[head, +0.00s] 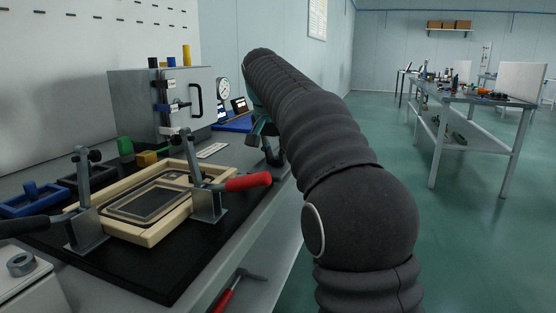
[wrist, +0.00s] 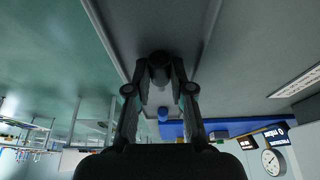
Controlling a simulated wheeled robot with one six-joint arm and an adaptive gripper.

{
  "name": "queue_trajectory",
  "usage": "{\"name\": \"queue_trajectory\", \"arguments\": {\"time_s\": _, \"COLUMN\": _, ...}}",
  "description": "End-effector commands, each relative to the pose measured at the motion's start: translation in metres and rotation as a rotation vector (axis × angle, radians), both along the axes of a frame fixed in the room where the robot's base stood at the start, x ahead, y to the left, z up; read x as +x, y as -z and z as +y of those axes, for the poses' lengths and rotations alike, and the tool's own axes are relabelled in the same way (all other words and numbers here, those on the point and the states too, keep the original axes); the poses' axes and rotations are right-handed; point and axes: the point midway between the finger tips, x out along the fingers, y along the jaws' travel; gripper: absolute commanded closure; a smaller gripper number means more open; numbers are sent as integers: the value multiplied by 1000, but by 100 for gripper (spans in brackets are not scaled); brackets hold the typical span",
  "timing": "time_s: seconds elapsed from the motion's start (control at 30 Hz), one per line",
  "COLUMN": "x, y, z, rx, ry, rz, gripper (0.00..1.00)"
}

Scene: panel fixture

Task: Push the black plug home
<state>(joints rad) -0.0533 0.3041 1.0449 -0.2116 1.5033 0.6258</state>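In the wrist view, my gripper (wrist: 161,78) has its two fingers angled in on a dark, rounded, cylinder-like piece (wrist: 160,66). It fills the gap between the fingertips and looks like the black plug. Its far end and any socket are hidden. In the head view, my dark ribbed arm reaches forward and hides most of the gripper, beside the bench's right edge. A grey box (head: 135,100) with a handle stands on the bench left of the arm. A short black stub (head: 153,62), a blue one (head: 171,61) and a yellow one (head: 186,54) stand on it.
A wooden frame fixture (head: 150,232) with red-handled and black-handled toggle clamps fills the near bench. A dial gauge (head: 223,88) stands by a blue mat (head: 236,125); the gauge also shows in the wrist view (wrist: 272,161). Open floor lies to the right.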

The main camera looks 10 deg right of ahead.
Motion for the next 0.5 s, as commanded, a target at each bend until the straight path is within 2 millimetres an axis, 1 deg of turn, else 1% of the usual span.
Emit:
{"name": "queue_trajectory", "arguments": {"time_s": 0.3, "x": 0, "y": -1, "z": 0, "rx": 0, "ry": 0, "rz": 0, "gripper": 100}}
{"name": "queue_trajectory", "arguments": {"time_s": 0.5, "x": 0, "y": -12, "z": 0, "rx": 0, "ry": 0, "rz": 0, "gripper": 100}}
